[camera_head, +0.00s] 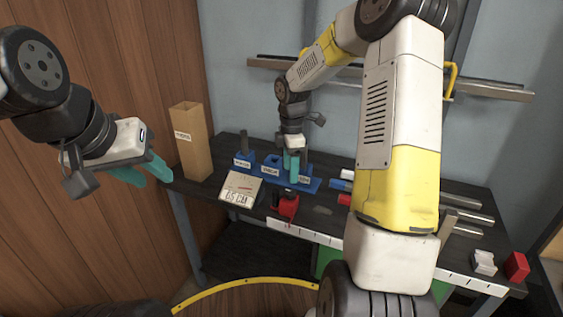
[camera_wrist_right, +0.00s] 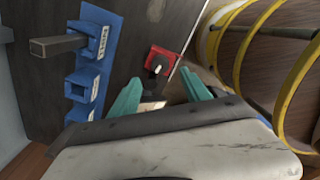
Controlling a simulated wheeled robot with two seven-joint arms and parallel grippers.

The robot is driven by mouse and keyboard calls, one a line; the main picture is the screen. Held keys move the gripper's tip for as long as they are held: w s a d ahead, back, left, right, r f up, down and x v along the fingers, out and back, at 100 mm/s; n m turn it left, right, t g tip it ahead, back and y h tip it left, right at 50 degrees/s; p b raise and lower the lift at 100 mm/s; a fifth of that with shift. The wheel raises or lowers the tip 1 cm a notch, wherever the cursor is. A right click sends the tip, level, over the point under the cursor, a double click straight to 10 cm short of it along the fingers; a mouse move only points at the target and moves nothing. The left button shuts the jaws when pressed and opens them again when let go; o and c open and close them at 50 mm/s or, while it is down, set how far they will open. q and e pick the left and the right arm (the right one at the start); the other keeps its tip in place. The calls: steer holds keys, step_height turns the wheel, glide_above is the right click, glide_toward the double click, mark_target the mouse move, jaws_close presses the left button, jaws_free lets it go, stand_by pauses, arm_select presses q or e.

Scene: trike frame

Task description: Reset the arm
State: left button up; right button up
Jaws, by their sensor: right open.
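My right gripper (camera_head: 291,166) hangs fingers down over the workbench, in front of the blue holders (camera_head: 270,168). In the right wrist view its two teal fingers (camera_wrist_right: 160,97) are spread with nothing held between them. My left gripper (camera_head: 148,174) is raised at the left, off the bench, its teal fingers apart and empty. In the right wrist view a dark square bar (camera_wrist_right: 58,45) stands in one blue holder (camera_wrist_right: 92,42). A red fixture (camera_head: 286,205) sits at the bench front; it also shows in the wrist view (camera_wrist_right: 163,57), beyond the fingertips.
A tall wooden box (camera_head: 190,150) stands at the bench's left end, beside a labelled pale box (camera_head: 240,188). Metal bars (camera_head: 467,203) lie at the right, near a white block (camera_head: 484,262) and red block (camera_head: 517,266). A yellow curved rail (camera_head: 245,284) is in front.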

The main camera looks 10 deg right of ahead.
steer(key=s+r+m+t, duration=0.3)
steer(key=s+r+m, duration=0.5)
steer(key=s+r, duration=0.45)
steer(key=s+a+r+m+t+y, duration=0.1)
steer(key=s+r+m, duration=0.2)
steer(key=s, duration=0.3)
steer(key=s+a+r+m+t+y, duration=0.1)
steer(key=s+r+m+t, duration=0.1)
steer(key=s+m, duration=0.4)
steer(key=shift+s+r+m, duration=0.2)
steer(key=shift+r+m, duration=0.1)
steer(key=shift+r, duration=0.5)
